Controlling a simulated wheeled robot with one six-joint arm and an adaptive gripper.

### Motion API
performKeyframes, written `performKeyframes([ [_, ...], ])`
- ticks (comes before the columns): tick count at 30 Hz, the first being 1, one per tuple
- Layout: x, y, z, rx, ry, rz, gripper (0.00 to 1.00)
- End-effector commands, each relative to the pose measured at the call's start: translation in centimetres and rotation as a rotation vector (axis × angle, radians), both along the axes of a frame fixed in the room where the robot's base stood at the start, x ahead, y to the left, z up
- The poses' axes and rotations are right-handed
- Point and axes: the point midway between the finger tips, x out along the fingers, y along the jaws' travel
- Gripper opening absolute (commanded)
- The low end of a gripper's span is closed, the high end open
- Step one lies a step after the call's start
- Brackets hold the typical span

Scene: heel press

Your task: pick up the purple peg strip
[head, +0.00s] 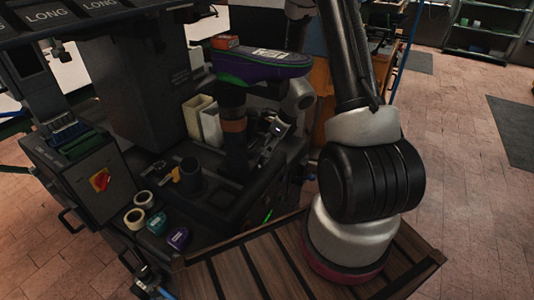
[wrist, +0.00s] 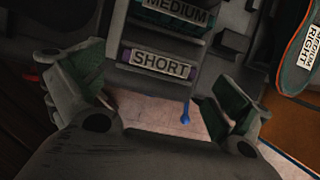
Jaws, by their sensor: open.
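The purple peg strip (wrist: 126,57) shows in the wrist view as a narrow bar with purple ends and a white label reading SHORT. It sits in a dark holder, below a teal strip (wrist: 172,12) labelled MEDIUM. My gripper (wrist: 155,78) is open, with its two green-padded fingers wide apart. The strip shows between and beyond the fingertips, and nothing is held. In the head view my gripper (head: 272,143) is beside the dark machine. I cannot make out the strip in the head view.
A sole (wrist: 300,58) marked MEDIUM RIGHT is at the right of the wrist view. In the head view, a purple and green shoe-shaped piece (head: 262,68) is above my gripper. Pale bins (head: 211,125) stand left of it. Tape rolls (head: 157,222) lie on the near left bench.

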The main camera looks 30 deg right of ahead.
Motion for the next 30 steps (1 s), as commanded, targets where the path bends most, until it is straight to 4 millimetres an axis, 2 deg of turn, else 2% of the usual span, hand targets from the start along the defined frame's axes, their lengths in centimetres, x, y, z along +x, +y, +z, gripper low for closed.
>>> performKeyframes([
  [3,0.5,0.4,-2.0,0.001,0.004,-0.001,1.0],
  [6,0.9,0.7,-3.1,0.002,0.004,-0.001,1.0],
  [14,1.2,0.8,-3.5,0.0,0.001,0.0,1.0],
  [15,1.2,0.8,-3.5,0.0,0.001,0.0,0.98],
  [21,1.1,0.8,-3.5,0.0,0.001,0.0,0.65],
  [30,1.2,0.8,-3.4,0.001,0.001,0.0,0.65],
])
